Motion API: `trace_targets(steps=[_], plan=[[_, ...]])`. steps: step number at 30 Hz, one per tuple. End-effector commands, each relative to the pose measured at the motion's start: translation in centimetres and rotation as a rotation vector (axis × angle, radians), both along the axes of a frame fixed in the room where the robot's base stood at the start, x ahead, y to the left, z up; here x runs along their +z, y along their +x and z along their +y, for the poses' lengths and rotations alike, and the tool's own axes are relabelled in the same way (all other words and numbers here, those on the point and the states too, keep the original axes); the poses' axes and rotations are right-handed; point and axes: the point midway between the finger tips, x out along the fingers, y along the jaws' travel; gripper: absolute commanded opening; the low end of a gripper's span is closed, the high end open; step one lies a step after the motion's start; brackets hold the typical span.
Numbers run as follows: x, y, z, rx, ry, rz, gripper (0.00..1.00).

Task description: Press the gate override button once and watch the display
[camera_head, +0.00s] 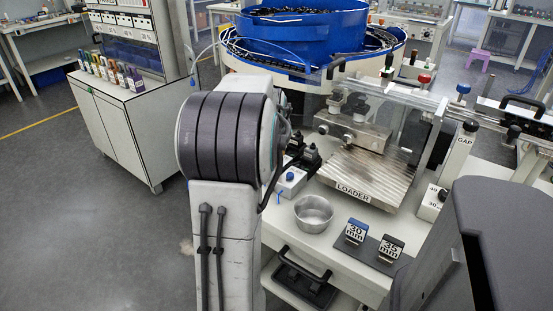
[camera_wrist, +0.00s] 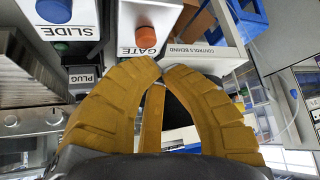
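In the wrist view, the gate override button is an orange-red round knob (camera_wrist: 153,13) on a white box (camera_wrist: 140,40) labelled GATE. My gripper (camera_wrist: 158,62) has yellow ribbed fingers, and their tips meet just below the GATE label in the picture. It looks shut, with nothing seen between the tips. The tips appear apart from the button. In the head view, my arm covers the area around the GATE button, and my gripper cannot be made out. I cannot pick out a lit display in either view.
A blue SLIDE button (camera_wrist: 54,10) sits left of GATE, above a PLUG label (camera_wrist: 82,77). A sign reading CONTROLS BEHIND (camera_wrist: 205,53) stands to the right.

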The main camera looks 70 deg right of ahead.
Motion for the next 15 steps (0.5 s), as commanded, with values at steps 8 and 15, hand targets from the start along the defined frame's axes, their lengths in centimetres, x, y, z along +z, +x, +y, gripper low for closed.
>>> trace_targets(steps=[8, 15], plan=[[-0.04, 0.0, 0.0, 0.0, 0.0, 0.0, 0.0], [-0.64, 0.04, 0.01, 0.001, 0.0, -0.001, 0.0]])
